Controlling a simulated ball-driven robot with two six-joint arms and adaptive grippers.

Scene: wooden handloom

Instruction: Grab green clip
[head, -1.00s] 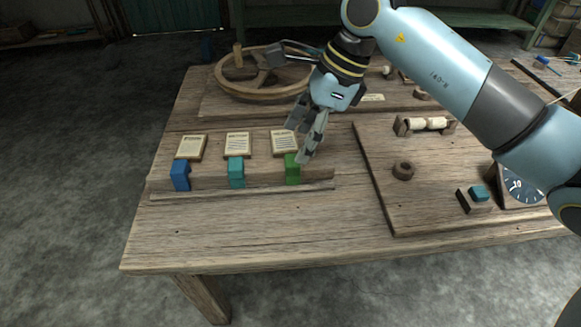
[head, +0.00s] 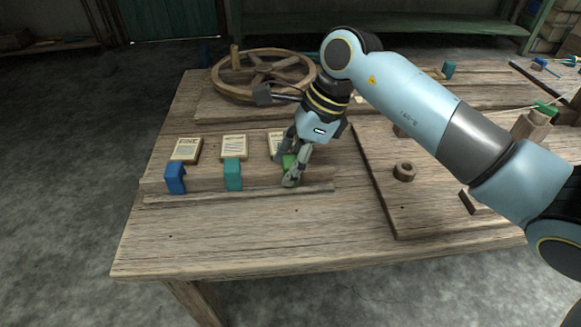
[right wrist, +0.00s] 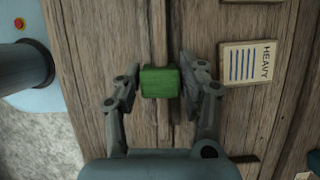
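The green clip (head: 288,162) sits on the wooden rail near the front left of the table, partly hidden by my right gripper (head: 287,172). In the right wrist view the green clip (right wrist: 159,82) lies between the two fingers of my right gripper (right wrist: 159,84). A gap shows on each side of the clip, so the gripper is open around it and not closed on it. My left gripper is not in view.
A teal clip (head: 233,175) and a blue clip (head: 175,178) stand on the same rail (head: 205,184) to the left. Cards lie behind them, one marked HEAVY (right wrist: 246,64). A wooden wheel (head: 232,78) lies further back. The table front is clear.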

